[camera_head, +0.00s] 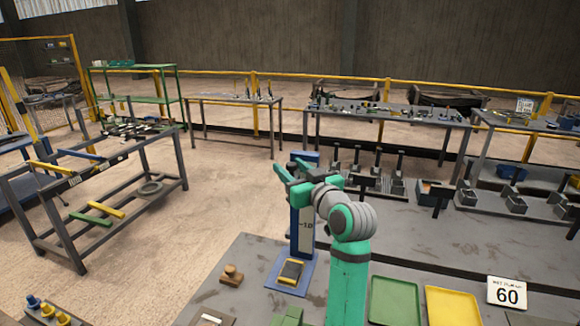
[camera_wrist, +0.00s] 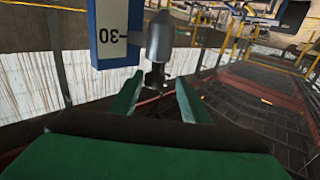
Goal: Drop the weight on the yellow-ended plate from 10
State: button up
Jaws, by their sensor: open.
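A white scale post (camera_head: 305,232) with a blue edge and a "10" mark stands on a blue base. The dark plate with yellow ends (camera_head: 291,271) lies on that base, at the post's foot. My green gripper (camera_head: 290,172) is high up by the post's top, its fingers open. In the wrist view, a grey metal weight (camera_wrist: 160,38) with a narrow stem shows just beyond the open fingertips (camera_wrist: 160,95), beside the post (camera_wrist: 112,35) and its upside-down "30" mark. I cannot tell what supports the weight. I cannot make it out in the head view.
A small brown knobbed block (camera_head: 231,275) stands left of the base. Other benches stand behind.

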jog(key=shift+w+d, duration=0.1)
jog(key=shift+w, duration=0.75)
